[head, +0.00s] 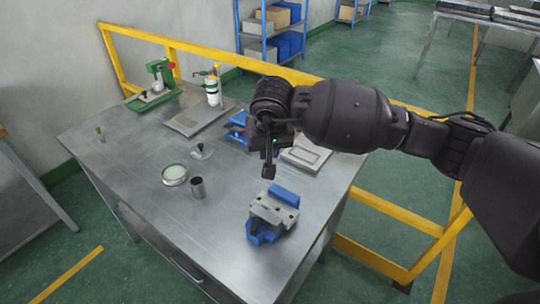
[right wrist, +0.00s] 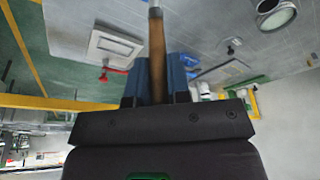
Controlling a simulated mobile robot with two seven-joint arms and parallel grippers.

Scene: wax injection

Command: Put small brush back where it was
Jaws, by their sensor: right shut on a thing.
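The small brush (right wrist: 157,55) shows in the right wrist view as a brown wooden handle with a pale metal collar at its upper end. My right gripper (right wrist: 159,75) is shut on it, with a blue finger on either side of the handle. The brush tip lies beyond the top edge of that view. In the head view my right gripper (head: 268,165) hangs over the right half of the metal table (head: 125,200), behind the blue vise. I cannot make out the brush clearly there. My left gripper is not in view.
A blue and grey vise (head: 268,222) stands near the front right edge. A round dish (head: 174,175), a metal cup (head: 197,188) and a small stand (head: 201,152) are mid-table. A flat plate (head: 306,156) lies right. A green press (head: 153,92) and bottle (head: 212,92) stand behind. The table's left front is clear.

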